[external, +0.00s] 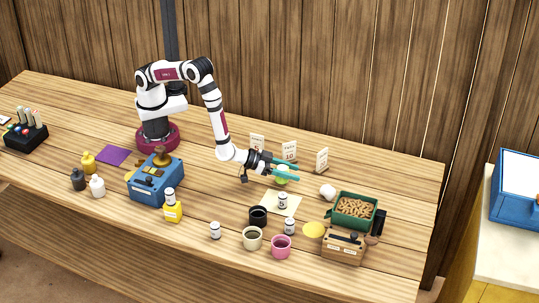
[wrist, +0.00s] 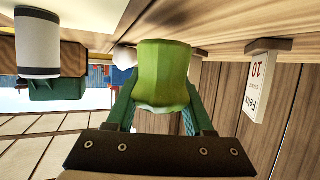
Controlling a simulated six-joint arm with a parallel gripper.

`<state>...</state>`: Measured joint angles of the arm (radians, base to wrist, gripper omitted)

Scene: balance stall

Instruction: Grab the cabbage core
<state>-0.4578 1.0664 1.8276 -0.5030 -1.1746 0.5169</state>
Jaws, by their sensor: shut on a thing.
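The cabbage core, a light green faceted lump, is held in my gripper (external: 284,172). In the external view the cabbage core (external: 282,180) shows just under the teal fingers, near the back of the table. In the wrist view the cabbage core (wrist: 165,72) fills the space between the two green fingers, one on each side, and hides part of them. My gripper is shut on it. I cannot tell for sure whether its base touches the table.
A pale mat (external: 290,208) with a small white jar (external: 283,199) lies in front. Upright cards stand behind, one a price card (external: 290,150). A green crate (external: 340,221) of brown pieces and a white lump (external: 328,191) are to the right. A blue balance box (external: 146,189) stands left.

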